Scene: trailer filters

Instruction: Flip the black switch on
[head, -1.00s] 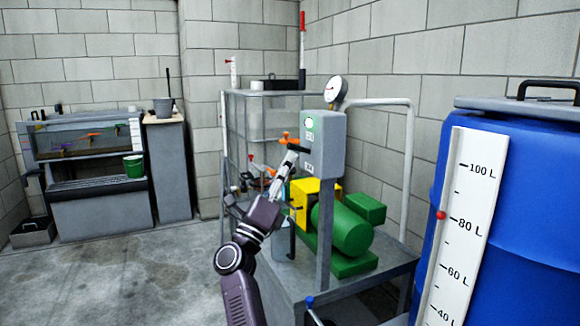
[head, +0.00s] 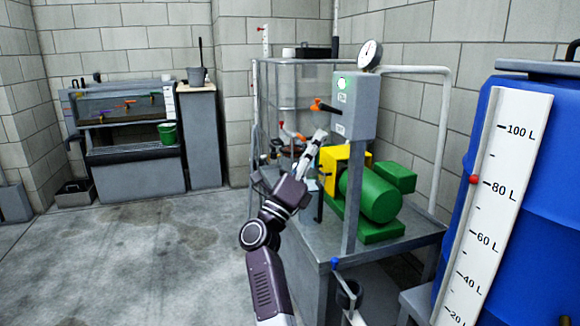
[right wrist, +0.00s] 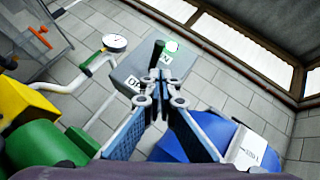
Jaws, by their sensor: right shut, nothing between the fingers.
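The grey control box (head: 362,107) stands on a post, with ON and OFF labels and a bright green lamp (head: 343,84). In the right wrist view, the black switch (right wrist: 156,52) sticks out from the box (right wrist: 140,66) beside the ON label, below the lit lamp (right wrist: 172,46). In the head view the switch is hard to separate from an orange handle (head: 319,105) at the box's left edge. My right gripper (head: 321,134) is shut and empty, left of and below the switch area; its fingertips (right wrist: 160,86) overlap the box's lower edge in the wrist view. My left gripper is not in view.
A green motor (head: 368,194) and yellow block (head: 334,166) sit on the metal table below the box. A gauge (head: 370,54) and grey pipe rise behind it. A blue barrel (head: 475,215) stands at right. The floor (head: 150,250) at left is clear.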

